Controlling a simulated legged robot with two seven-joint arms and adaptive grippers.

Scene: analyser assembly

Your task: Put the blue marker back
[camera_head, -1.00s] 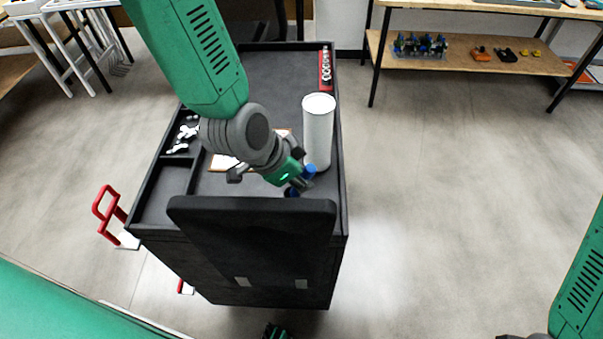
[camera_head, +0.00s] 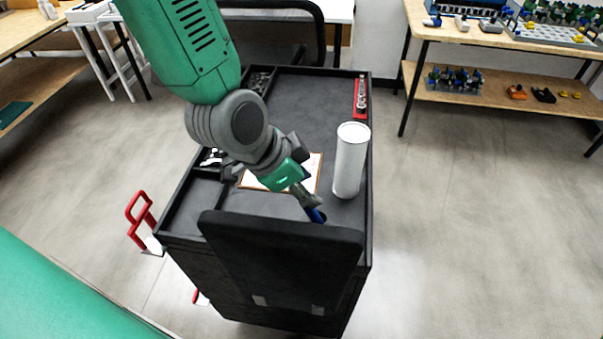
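The blue marker (camera_head: 317,215) shows as a short blue piece just behind the top edge of the black upright panel. Its lower part is hidden by that panel. My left gripper (camera_head: 309,202) reaches down over the near part of the black cart (camera_head: 290,104). Its fingers look close together around the top of the marker, though the grip is small in view. A white cylinder (camera_head: 350,162) stands upright on the cart to the right of the gripper. My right gripper is out of view.
The black panel (camera_head: 285,262) rises at the cart's near side. A brown-edged white board (camera_head: 312,172) lies under my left gripper. A red tool holder (camera_head: 361,97) lies at the far right. Small white parts sit in a left compartment. The cart's far middle is clear.

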